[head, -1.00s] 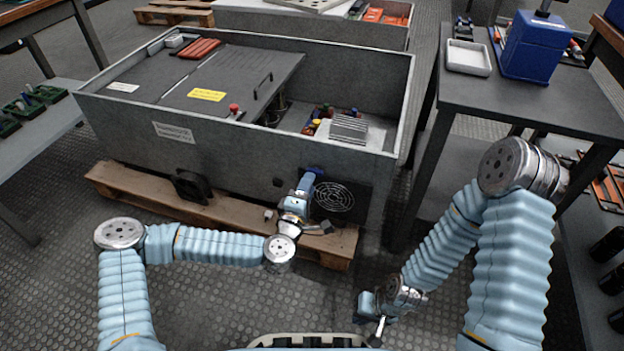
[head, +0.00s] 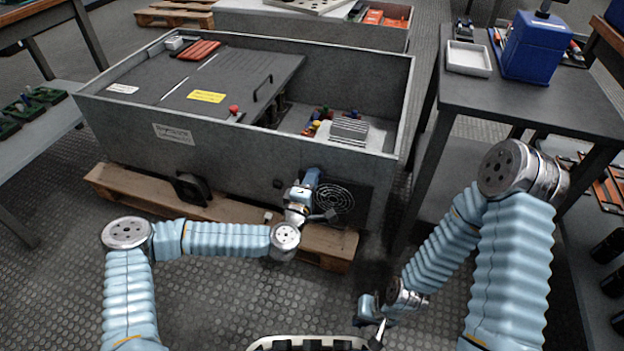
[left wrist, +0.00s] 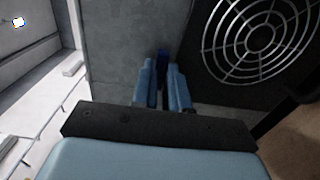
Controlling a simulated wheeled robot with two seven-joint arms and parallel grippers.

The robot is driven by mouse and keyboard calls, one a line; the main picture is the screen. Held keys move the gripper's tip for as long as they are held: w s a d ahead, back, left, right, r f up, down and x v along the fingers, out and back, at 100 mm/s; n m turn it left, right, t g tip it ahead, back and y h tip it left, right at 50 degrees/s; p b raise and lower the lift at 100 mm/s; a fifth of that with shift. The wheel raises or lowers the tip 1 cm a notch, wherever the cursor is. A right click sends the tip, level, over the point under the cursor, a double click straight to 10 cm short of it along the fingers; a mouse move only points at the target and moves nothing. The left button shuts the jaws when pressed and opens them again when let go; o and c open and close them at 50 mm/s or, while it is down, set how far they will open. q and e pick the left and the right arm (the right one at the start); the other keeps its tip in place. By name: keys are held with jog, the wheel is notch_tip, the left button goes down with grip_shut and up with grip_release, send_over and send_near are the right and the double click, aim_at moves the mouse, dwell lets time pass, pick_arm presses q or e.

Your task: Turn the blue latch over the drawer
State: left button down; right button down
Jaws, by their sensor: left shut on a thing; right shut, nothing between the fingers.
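The blue latch (left wrist: 163,57) shows in the left wrist view as a small dark blue piece on the grey wall of the cabinet, at the tips of my left gripper. My left gripper (left wrist: 163,72) is shut on it, with one finger on each side. In the head view my left gripper (head: 310,178) is at the cabinet's front wall, beside the round fan grille, and it mostly hides the latch. I cannot make out a drawer front for certain. My right gripper (head: 376,338) is shut and empty, low over the floor at the bottom of the view.
The grey cabinet (head: 235,150) stands on a wooden pallet (head: 140,193). The fan grille (head: 335,198) sits on a dark panel, close to my left gripper; it also shows in the left wrist view (left wrist: 262,30). A dark table (head: 540,95) stands at the right.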

pick_arm(q)
jog(key=shift+m, duration=0.4)
jog(key=shift+f+m+b, duration=0.1)
jog(key=shift+m+b, duration=1.7)
jog(key=shift+m, duration=6.7)
jog(key=c, duration=1.1)
grip_release()
jog(key=shift+c, duration=0.2)
jog(key=shift+s, duration=0.1)
jog(key=v, duration=1.3)
jog(key=shift+s+p, duration=0.3)
